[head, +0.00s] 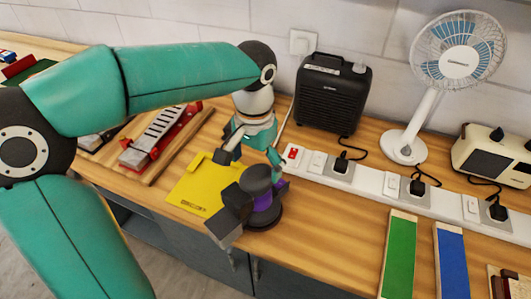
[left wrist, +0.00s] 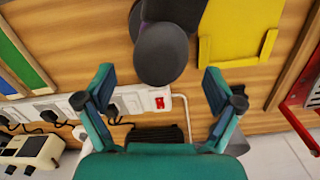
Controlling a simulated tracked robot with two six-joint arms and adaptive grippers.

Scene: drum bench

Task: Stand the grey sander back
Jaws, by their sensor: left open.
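The grey sander (head: 265,207), dark with a purple band, is on the wooden bench near its front edge, just right of the yellow mat (head: 190,190). It looks upright, round pad down, with a boxy part toward the lower left. My left gripper (head: 252,156) is open and empty, above and behind the sander, and partly blocks the view of the mat's far corner. In the left wrist view the sander's round grey top (left wrist: 162,54) lies ahead, between the lines of the open fingers (left wrist: 158,78), apart from them. The yellow mat (left wrist: 238,30) has raised edge strips. My right gripper is not in view.
A white power strip (head: 370,182) with plugs runs behind and right of the sander. A black heater (head: 331,97), a white fan (head: 424,105) and a cream device (head: 495,155) stand at the back. Red-and-grey tools (head: 160,137) lie left. Green (head: 398,258) and blue (head: 452,262) boards lie right.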

